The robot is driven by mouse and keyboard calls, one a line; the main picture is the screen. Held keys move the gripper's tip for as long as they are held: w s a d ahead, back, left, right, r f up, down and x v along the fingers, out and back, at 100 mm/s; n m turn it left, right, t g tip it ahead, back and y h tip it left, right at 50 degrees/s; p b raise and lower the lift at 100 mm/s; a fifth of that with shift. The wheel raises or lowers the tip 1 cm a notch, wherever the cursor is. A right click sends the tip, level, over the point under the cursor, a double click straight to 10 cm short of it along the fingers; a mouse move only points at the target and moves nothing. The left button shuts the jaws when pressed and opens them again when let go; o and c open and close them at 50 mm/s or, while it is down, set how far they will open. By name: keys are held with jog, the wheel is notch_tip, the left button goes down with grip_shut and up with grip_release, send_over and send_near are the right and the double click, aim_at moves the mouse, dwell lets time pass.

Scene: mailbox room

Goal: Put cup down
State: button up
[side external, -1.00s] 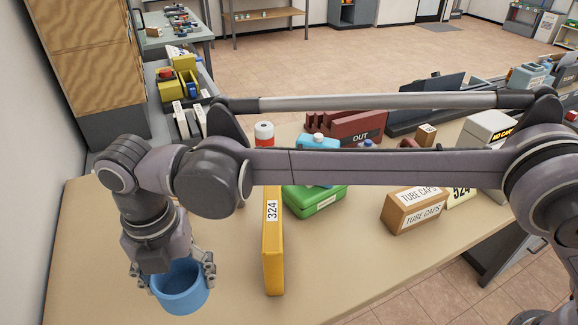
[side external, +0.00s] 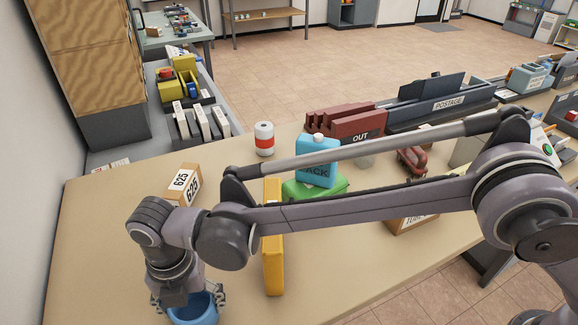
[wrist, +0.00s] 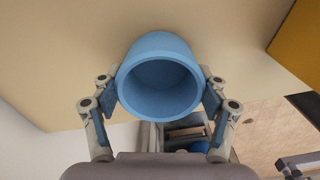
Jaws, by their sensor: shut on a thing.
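The blue cup (side external: 195,310) is at the lower left in the side view, near the front part of the table (side external: 95,240). My gripper (side external: 188,300) is shut on it, with one finger on each side of its wall. In the wrist view the cup (wrist: 160,88) shows its open, empty mouth between the two fingers (wrist: 160,95). The cup's base is out of frame in the side view, so I cannot tell whether it touches the table.
A box marked 625 (side external: 184,184) is behind my wrist. A green case (side external: 318,186), a blue bottle (side external: 317,170) and a red-white can (side external: 264,139) stand further back. The tabletop left of the cup is clear.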

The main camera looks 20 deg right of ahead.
jog(key=shift+f, duration=0.1)
jog(key=o, duration=1)
jog(key=shift+c, duration=0.2)
